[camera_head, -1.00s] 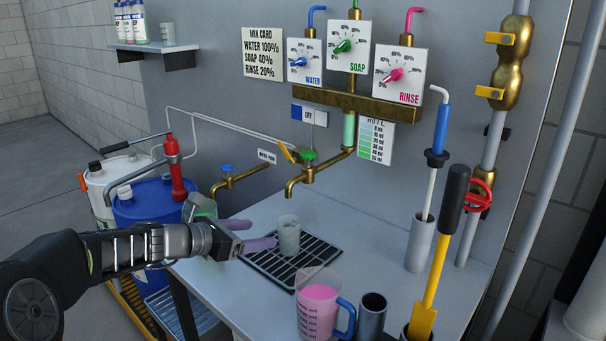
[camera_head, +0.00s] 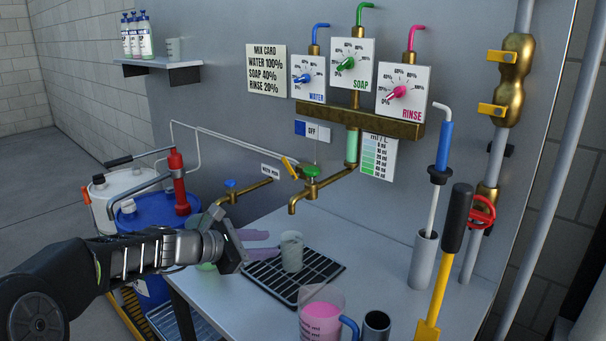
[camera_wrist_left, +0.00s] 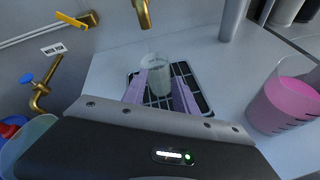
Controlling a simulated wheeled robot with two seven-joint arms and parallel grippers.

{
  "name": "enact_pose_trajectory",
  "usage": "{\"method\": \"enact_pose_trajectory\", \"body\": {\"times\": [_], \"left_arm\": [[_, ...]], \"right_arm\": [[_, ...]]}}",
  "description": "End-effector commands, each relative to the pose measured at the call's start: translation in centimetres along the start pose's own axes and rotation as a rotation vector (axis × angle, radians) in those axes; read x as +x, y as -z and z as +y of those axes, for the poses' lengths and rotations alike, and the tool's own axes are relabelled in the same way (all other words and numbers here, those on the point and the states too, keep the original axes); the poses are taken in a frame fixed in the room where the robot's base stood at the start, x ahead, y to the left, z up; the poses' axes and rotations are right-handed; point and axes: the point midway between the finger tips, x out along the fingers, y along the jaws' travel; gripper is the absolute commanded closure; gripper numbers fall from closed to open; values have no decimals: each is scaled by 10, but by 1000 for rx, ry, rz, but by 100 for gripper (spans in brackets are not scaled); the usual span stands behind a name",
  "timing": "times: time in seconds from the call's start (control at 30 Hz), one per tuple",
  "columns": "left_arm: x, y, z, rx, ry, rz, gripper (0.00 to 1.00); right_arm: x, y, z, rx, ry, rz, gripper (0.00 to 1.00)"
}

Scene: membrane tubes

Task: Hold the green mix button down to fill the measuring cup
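A small translucent measuring cup (camera_head: 291,252) stands upright on a black drain grate (camera_head: 325,284). The green button (camera_head: 312,171) sits on top of the brass tap (camera_head: 296,203), whose spout is above the cup. My left gripper (camera_head: 272,243) comes in from the left at cup height, its two purple fingers spread apart and pointing at the cup. In the left wrist view the cup (camera_wrist_left: 157,74) shows between the fingertips (camera_wrist_left: 162,88); I cannot tell whether they touch it. No gripper is at the green button. My right gripper is not in view.
A pitcher of pink liquid (camera_head: 320,318) and a dark cylinder (camera_head: 375,328) stand at the front. A second tap with a blue handle (camera_head: 230,184) is behind my left gripper.

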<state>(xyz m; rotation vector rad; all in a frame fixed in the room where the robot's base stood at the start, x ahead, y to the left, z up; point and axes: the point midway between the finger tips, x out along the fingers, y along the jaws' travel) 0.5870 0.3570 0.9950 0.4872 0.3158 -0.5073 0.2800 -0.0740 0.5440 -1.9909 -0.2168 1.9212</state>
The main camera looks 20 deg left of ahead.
Motion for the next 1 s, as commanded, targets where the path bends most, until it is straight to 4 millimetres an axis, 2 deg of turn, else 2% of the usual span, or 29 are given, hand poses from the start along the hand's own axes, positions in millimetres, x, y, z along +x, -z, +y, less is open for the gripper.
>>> {"method": "enact_pose_trajectory", "body": {"times": [0.07, 0.4, 0.67, 0.8, 1.0], "left_arm": [[2, -8, 4, 170, 7, 4, 73], [9, -56, 22, 1030, 13, -5, 100], [-2, -106, 47, 1708, -46, 5, 100], [-16, -137, 64, 2075, -97, 41, 100], [-37, -175, 84, 2482, -161, 119, 100]], "right_arm": [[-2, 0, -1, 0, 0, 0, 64], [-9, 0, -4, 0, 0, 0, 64], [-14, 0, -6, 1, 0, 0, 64], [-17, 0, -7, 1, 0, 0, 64], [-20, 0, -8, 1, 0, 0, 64]]}}
